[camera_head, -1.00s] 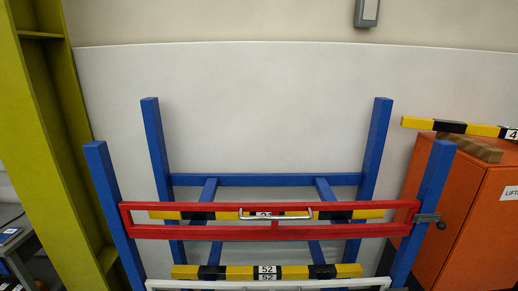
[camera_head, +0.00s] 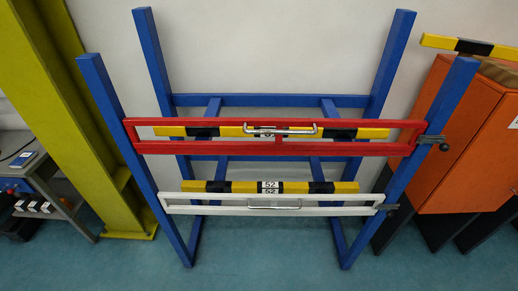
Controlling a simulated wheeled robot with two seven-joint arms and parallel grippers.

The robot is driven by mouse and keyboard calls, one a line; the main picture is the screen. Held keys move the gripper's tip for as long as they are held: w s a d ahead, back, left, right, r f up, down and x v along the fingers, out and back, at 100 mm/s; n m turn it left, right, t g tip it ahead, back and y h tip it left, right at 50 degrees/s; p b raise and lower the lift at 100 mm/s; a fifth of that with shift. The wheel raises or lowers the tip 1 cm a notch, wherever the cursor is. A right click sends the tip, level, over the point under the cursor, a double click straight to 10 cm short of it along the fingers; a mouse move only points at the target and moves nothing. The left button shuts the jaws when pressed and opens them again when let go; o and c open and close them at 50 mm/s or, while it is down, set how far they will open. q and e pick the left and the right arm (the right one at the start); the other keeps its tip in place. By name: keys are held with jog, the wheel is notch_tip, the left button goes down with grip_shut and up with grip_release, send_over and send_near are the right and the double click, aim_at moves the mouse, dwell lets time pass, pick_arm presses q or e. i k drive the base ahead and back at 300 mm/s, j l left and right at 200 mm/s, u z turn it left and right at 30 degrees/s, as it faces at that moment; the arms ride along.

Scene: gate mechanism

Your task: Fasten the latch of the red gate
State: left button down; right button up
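The red gate (camera_head: 230,148) is a long rectangular frame spanning the two front blue posts, with a silver handle (camera_head: 280,130) on its upper bar. Its latch (camera_head: 431,140), a grey metal piece with a dark round knob, sits at the gate's right end by the right front post. The gate lies in line with the posts; whether the latch is engaged is too small to tell. Neither of my grippers shows in the view.
A white gate (camera_head: 230,210) with its own latch (camera_head: 386,208) hangs below. Yellow-black bars lie behind both gates. An orange cabinet (camera_head: 465,150) stands close on the right, a yellow-green column (camera_head: 75,110) on the left. The teal floor (camera_head: 265,255) in front is clear.

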aim_at(442, 147)
jog(key=z, duration=1.4)
